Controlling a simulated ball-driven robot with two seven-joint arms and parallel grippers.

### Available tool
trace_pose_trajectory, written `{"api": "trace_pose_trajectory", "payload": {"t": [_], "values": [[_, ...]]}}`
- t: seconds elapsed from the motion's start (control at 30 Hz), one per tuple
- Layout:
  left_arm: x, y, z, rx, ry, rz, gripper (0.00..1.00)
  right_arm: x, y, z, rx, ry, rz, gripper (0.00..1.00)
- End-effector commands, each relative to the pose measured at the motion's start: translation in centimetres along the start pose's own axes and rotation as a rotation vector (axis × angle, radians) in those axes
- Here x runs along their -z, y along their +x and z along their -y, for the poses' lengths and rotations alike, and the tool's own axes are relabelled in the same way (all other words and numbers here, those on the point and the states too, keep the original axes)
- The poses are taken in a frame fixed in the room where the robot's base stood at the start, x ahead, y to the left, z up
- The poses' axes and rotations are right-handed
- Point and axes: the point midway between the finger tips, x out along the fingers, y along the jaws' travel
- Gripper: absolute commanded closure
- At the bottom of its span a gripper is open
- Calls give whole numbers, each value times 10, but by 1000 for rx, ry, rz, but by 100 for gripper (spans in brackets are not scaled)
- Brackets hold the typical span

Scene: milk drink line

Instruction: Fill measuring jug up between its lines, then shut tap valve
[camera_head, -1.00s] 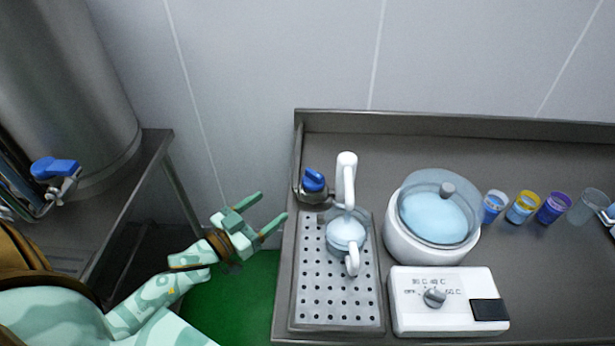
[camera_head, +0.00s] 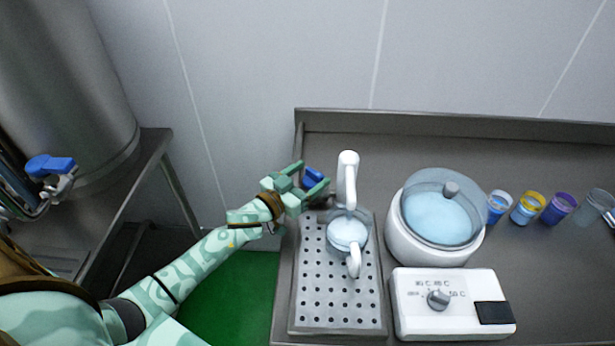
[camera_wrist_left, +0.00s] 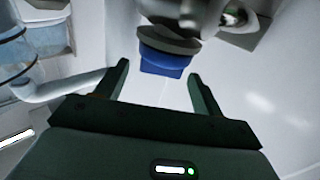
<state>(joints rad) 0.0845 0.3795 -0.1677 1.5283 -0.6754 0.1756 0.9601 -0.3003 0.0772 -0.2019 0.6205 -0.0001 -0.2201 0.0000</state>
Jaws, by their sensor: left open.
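The measuring jug (camera_head: 346,236) stands upright on the perforated drip tray (camera_head: 310,290), under the white spout (camera_head: 348,172), with pale blue liquid in it. Its lines are too small to read. The tap valve (camera_head: 314,176) has a blue handle, partly hidden by my left gripper (camera_head: 314,175). The left gripper is open, with its fingers on either side of the blue handle. In the left wrist view the handle (camera_wrist_left: 162,62) lies just ahead, between the open fingertips (camera_wrist_left: 160,70), with a gap showing. My right gripper is not in view.
A white pot with a glass lid (camera_head: 437,219) and a control box with a dial (camera_head: 410,315) stand right of the tray. Several small cups (camera_head: 527,207) stand farther right. A steel tank (camera_head: 60,90) with another blue-handled tap (camera_head: 50,165) is at left.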

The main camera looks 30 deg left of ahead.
Motion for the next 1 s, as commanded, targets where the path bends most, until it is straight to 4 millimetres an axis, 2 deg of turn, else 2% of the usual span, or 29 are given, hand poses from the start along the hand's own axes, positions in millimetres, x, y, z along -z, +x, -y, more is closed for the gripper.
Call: {"api": "trace_pose_trajectory", "payload": {"t": [0.03, 0.17, 0.57, 0.83, 1.0], "values": [[0, 0, 0, 0, 0, 0, 40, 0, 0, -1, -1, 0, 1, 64], [0, 0, 0, 0, 0, 0, 76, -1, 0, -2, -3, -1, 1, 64], [0, 0, 2, -51, 3, 0, 76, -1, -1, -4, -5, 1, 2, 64], [-1, 1, 8, -228, 6, 2, 77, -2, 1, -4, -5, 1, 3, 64], [-4, 2, 12, -380, 6, 3, 76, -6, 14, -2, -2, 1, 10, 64]]}}
